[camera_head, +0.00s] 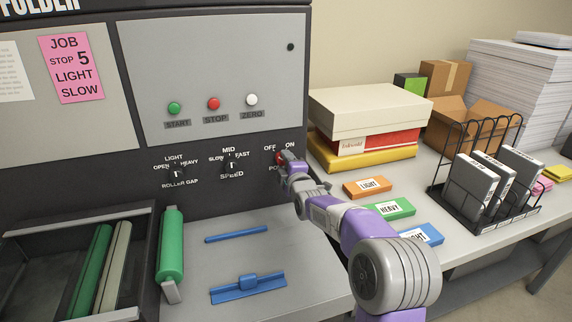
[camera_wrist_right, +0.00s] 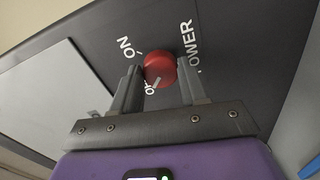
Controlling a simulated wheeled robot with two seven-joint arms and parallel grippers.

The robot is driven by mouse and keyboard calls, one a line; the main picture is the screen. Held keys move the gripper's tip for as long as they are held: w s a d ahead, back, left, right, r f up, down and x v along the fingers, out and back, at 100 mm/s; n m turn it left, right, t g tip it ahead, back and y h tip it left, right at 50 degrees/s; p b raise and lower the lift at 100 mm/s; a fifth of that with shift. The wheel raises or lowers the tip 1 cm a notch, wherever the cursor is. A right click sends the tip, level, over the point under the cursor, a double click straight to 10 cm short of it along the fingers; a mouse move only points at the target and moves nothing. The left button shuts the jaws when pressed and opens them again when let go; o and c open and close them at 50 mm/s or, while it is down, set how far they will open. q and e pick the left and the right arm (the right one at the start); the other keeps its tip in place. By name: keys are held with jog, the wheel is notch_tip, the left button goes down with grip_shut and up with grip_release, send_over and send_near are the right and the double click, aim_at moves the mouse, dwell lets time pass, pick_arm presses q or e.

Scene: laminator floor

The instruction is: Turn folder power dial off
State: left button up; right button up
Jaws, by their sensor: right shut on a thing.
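The folder power dial (camera_head: 280,158) is a red round knob at the lower right of the folder's dark front panel, under the OFF and ON labels. In the right wrist view the red dial (camera_wrist_right: 160,66) sits between the two grey fingers of my right gripper (camera_wrist_right: 160,80). The fingers are closed around it, one on each side. A white mark shows at the dial's edge beside the partly hidden OFF lettering; ON is clear of it. In the head view my right gripper (camera_head: 289,164) covers part of the dial. My left gripper is not in view.
Roller gap (camera_head: 178,171) and speed (camera_head: 231,165) dials sit left on the same panel. Green, red and white buttons are above. Right of my arm, the table holds labelled boxes (camera_head: 367,187), stacked cartons (camera_head: 368,109) and a wire rack (camera_head: 490,222).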

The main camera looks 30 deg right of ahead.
dwell(0.4)
jog(key=o, duration=1.1)
jog(key=shift+c, duration=0.2)
jog(key=p+v, duration=0.1)
jog(key=v, duration=0.6)
jog(key=shift+s, duration=0.3)
